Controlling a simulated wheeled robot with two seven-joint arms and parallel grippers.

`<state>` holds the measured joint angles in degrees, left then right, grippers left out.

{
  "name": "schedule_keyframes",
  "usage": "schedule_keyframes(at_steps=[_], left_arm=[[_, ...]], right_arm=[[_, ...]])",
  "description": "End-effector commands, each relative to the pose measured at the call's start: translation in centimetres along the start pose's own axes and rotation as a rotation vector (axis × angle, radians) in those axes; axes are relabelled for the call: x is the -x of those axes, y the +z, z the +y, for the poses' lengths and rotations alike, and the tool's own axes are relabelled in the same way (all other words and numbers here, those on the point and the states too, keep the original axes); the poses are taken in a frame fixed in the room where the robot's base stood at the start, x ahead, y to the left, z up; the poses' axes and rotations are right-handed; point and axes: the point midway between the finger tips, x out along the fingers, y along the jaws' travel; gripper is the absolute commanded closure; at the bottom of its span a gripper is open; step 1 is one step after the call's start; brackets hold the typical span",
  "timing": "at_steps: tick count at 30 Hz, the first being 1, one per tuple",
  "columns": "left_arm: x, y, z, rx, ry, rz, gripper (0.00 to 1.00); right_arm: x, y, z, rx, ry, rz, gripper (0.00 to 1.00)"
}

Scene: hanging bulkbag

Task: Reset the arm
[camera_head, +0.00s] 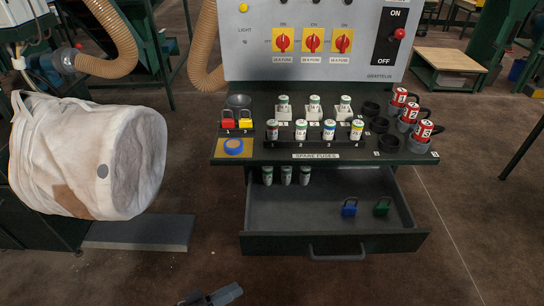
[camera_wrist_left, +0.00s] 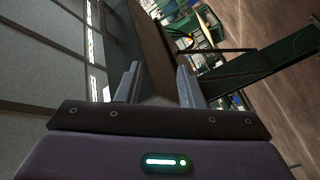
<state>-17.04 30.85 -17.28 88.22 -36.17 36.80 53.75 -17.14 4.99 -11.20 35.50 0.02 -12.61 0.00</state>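My left gripper (camera_head: 212,296) shows only in part at the bottom edge of the head view, low in front of the open drawer. In the left wrist view the two fingers of the left gripper (camera_wrist_left: 159,82) stand apart with nothing between them. That view looks tilted across the hall, with windows on the left and floor on the right. My right gripper is in neither view.
A dark workbench (camera_head: 250,110) carries fuses, red cylinders and padlocks. Its drawer (camera_head: 333,242) is pulled open towards me and holds fuses, a blue padlock (camera_head: 349,208) and a green padlock (camera_head: 382,207). A switch panel (camera_head: 255,20) stands behind.

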Motion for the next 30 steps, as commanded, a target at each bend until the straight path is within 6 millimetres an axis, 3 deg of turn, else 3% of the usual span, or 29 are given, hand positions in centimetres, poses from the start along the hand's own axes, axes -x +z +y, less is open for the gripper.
schedule_keyframes(at_steps=[5, 8, 11, 15, 19, 24, 27, 30], left_arm=[[1.5, 2.1, -6.0, -0.076, -0.212, -0.001, 0.66], [3.2, 4.4, -10.1, -0.124, -0.371, -0.03, 0.66], [6.1, 8.1, -14.6, -0.17, -0.57, -0.101, 0.66], [11.9, 15.8, -19.5, -0.205, -0.852, -0.293, 0.66], [17.4, 23.6, -20.9, -0.197, -1.04, -0.527, 0.66], [22.9, 31.6, -19.4, -0.159, -1.159, -0.804, 0.66], [24.6, 34.3, -18.3, -0.141, -1.183, -0.905, 0.66], [25.5, 35.5, -17.7, -0.131, -1.192, -0.955, 0.66]], right_arm=[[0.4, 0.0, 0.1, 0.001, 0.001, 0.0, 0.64], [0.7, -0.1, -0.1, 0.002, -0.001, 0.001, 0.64], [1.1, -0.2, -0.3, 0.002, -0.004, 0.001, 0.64], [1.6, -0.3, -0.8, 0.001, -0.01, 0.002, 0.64], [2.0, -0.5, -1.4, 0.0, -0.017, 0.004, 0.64], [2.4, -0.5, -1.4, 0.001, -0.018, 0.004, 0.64], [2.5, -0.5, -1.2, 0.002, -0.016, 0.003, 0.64], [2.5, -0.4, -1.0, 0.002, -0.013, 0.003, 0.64]])
